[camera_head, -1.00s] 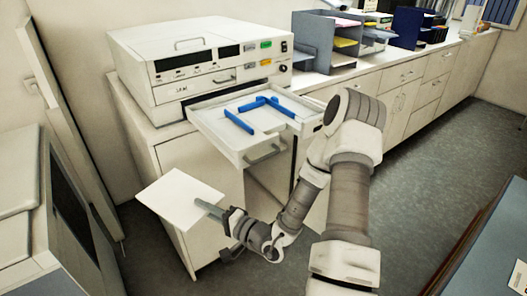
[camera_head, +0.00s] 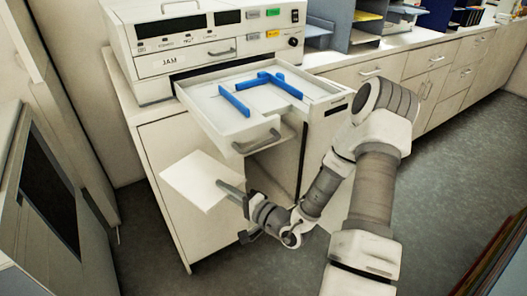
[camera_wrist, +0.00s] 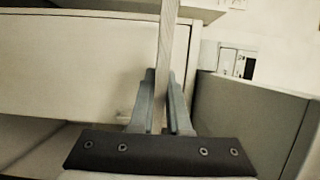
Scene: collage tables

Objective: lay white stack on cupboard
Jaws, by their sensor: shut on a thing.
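A white stack (camera_head: 199,178) of thin sheets is held out flat to the left of my gripper (camera_head: 232,190), in front of the cupboard. My gripper is shut on its near right edge. In the wrist view the stack (camera_wrist: 166,55) shows edge-on as a pale strip with fine layers between the two fingers (camera_wrist: 160,105) of my gripper. The white cupboard (camera_head: 172,150) stands behind the stack, under a white machine. The stack is lower than the cupboard's top and hides part of its front.
The white machine (camera_head: 190,60) sits on the cupboard, and its tray (camera_head: 220,119) with blue guides (camera_head: 265,83) juts out above the stack. A long counter (camera_head: 400,55) with paper sorters (camera_head: 345,22) runs to the right. A dark-screened unit (camera_head: 45,195) stands at the left.

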